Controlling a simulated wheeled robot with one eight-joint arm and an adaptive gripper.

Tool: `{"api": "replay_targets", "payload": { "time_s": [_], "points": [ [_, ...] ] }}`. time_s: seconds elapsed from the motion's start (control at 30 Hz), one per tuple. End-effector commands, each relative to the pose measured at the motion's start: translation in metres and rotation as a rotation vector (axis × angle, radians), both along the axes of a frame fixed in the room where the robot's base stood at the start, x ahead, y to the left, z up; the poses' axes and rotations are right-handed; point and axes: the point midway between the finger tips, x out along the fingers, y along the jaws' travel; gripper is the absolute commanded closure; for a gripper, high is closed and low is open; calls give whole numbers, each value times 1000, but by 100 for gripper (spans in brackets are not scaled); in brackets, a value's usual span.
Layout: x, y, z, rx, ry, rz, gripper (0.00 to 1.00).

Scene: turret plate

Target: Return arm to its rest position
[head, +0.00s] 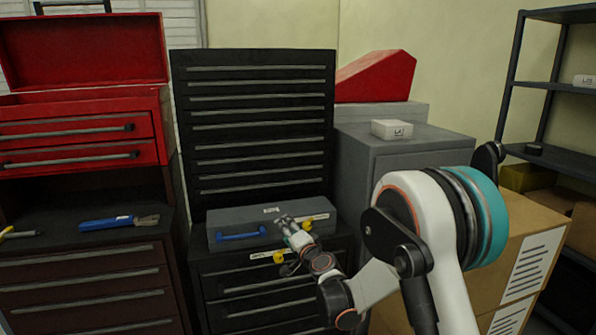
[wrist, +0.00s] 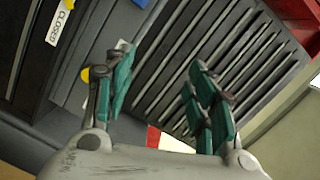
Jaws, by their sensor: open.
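My gripper (head: 288,222) is in front of the grey case at the centre of the head view. In the wrist view my gripper's two teal-padded fingers (wrist: 160,60) stand wide apart with nothing between them. The grey case (head: 230,220) has a blue handle and yellow latches and lies on a black drawer cabinet (head: 215,285). My arm reaches in from the lower right, bent at the elbow, and hides part of the cabinet. Whether the gripper touches the case cannot be told.
A tall black drawer unit (head: 262,120) stands behind the case. A grey cabinet (head: 425,150) bears a white box (head: 391,129). Cardboard boxes (head: 525,225) stand close to my arm at right.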

Motion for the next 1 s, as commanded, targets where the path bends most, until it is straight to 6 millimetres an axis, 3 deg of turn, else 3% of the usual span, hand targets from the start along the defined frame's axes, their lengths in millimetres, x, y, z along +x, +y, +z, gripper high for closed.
{"api": "replay_targets", "payload": {
  "time_s": [0.03,0.2,0.5,0.77,1.0],
  "points": [
    [-8,-5,17,-36,1,11,49],
    [-39,-19,57,-165,12,55,49],
    [-111,-51,106,-392,58,121,49],
    [-188,-87,124,-585,124,168,49],
    [-267,-124,122,-762,206,202,49]
  ]
}}
